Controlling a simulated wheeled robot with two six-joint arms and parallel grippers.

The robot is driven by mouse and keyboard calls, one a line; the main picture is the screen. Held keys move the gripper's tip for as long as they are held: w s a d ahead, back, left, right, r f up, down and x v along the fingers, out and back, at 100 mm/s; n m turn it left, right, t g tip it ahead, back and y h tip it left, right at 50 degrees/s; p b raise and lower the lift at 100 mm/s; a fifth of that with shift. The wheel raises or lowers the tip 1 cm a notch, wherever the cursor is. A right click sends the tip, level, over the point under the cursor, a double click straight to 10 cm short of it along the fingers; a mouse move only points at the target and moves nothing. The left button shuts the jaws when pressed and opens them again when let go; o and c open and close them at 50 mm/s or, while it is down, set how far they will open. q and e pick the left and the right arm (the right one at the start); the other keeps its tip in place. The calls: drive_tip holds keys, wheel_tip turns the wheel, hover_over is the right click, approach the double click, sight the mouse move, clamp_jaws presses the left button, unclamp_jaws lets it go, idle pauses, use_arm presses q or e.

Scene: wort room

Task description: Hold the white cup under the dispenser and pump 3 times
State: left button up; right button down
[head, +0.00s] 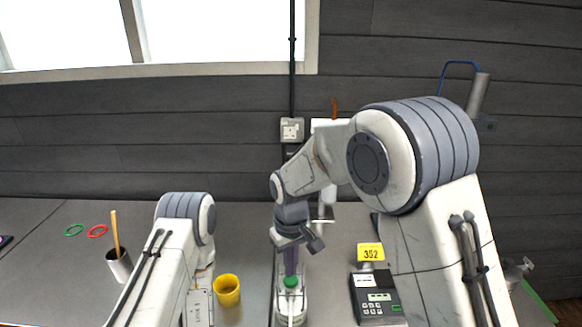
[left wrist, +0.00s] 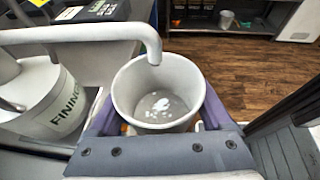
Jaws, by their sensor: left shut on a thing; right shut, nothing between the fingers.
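The white cup (left wrist: 128,88) is upright between the purple fingers of my left gripper (left wrist: 160,105), which is shut on it. Its inside shows a little pale, whitish stuff at the bottom. The curved white spout of the dispenser (left wrist: 45,105) ends just above the cup's opening. In the head view the dispenser (head: 291,308) stands at the lower middle with a green pump top (head: 291,282). My right gripper (head: 291,264) points down, shut and empty, with its tips at the green top; I cannot tell whether they press it. The cup and left fingers are hidden in the head view.
A yellow cup (head: 227,291) stands left of the dispenser. A device with a keypad (head: 377,298) and a yellow 352 sign (head: 370,252) are to the right.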

drive_tip(key=shift+f, duration=0.1)
idle(0.3)
drive_tip(key=shift+f, duration=1.55)
drive_tip(key=shift+r, duration=1.65)
drive_tip(key=shift+f, duration=0.1)
drive_tip(key=shift+f, duration=1.55)
drive_tip(key=shift+r, duration=1.65)
